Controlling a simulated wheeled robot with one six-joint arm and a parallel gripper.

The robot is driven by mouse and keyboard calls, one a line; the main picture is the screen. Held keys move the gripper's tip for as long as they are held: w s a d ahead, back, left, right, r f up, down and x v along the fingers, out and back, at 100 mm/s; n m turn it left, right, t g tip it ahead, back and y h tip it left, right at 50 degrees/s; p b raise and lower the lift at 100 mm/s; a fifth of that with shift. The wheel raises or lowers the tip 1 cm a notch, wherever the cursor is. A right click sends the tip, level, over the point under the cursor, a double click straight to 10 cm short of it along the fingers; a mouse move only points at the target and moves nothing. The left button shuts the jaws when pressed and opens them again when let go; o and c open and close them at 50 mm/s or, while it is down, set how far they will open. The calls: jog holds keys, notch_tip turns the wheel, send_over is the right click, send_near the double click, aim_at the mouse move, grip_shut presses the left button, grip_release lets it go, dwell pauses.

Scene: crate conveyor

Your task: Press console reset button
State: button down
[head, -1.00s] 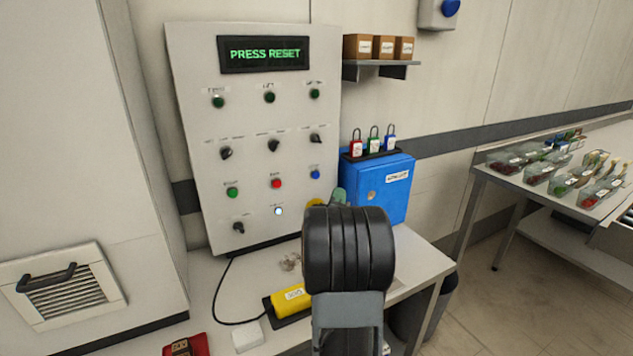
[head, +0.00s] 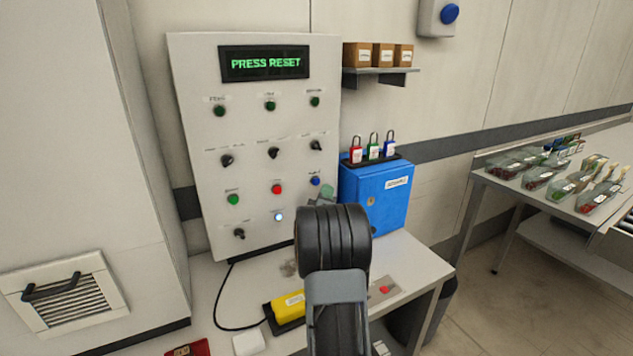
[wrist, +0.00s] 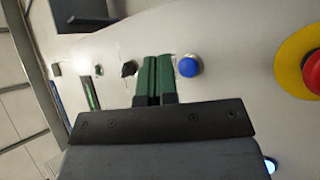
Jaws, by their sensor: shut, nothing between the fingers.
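The grey console panel (head: 200,72) stands against the wall, and its screen (head: 265,63) reads "PRESS RESET" in green. A blue button (head: 315,181) sits at the right end of the lower button row; its small label is unreadable. My gripper (head: 327,191) is shut and empty, its green fingertips just right of and below the blue button in the head view. In the wrist view, my gripper's fingers (wrist: 157,62) are together, with the blue button (wrist: 188,66) close to their right. Whether they touch the panel is unclear.
Green (head: 233,199) and red (head: 277,188) buttons share the blue button's row. A red mushroom button (wrist: 314,72) with a yellow ring shows in the wrist view, hidden behind my arm in the head view. A blue box (head: 400,205) with padlocks on top stands right of the panel.

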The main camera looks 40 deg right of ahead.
jog(key=shift+w+d, duration=0.2)
jog(key=shift+w, duration=0.35)
jog(key=shift+w+d, duration=0.15)
jog(key=shift+w, duration=0.35)
jog(key=shift+w+f+b, duration=0.1)
jog(key=shift+w+b, duration=0.1)
jog(key=shift+b, duration=0.25)
dwell(1.1)
jog(key=shift+w+d, duration=0.1)
jog(key=shift+w, duration=0.1)
jog(key=shift+w+d+b, duration=0.15)
jog(key=shift+w+b, duration=0.2)
jog(key=shift+w, duration=0.05)
dwell(0.8)
jog(key=shift+s, duration=0.15)
jog(key=shift+s+a+b, duration=0.25)
jog(key=shift+s+b, duration=0.25)
jog(key=shift+s, duration=0.15)
jog(key=shift+s+a+b, duration=0.25)
jog(key=shift+s+b, duration=0.1)
jog(key=shift+s, duration=0.45)
jog(key=shift+s+a+b, duration=0.25)
jog(key=shift+s+b, duration=0.05)
jog(key=shift+s, duration=0.5)
jog(key=shift+s+a+b, duration=0.25)
jog(key=shift+s+b, duration=0.1)
jog(key=shift+s, duration=0.45)
